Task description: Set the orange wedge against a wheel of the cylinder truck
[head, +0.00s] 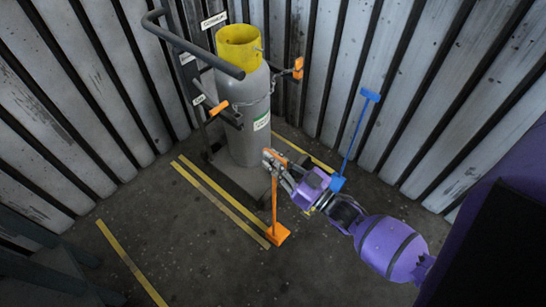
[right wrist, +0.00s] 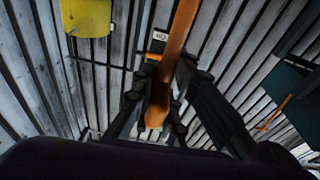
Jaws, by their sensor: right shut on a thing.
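The orange wedge (head: 278,234) hangs or stands at the low end of its upright orange handle, to the front right of the truck's base; I cannot tell whether it touches the floor. My right gripper (head: 273,160) is shut on the top of that handle. In the right wrist view the orange handle (right wrist: 176,48) runs between the fingers (right wrist: 160,100). The cylinder truck (head: 205,48) stands upright near the corner, with a grey cylinder (head: 245,125) with a yellow top (head: 239,47). The truck's wheels are not clearly visible. My left gripper is not in view.
A blue wedge (head: 337,183) with a long blue T-handle (head: 356,130) stands by the right wall, behind my right arm. Ribbed metal walls (head: 440,70) close in the back. Yellow lines (head: 222,203) mark the floor, which is clear at the front.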

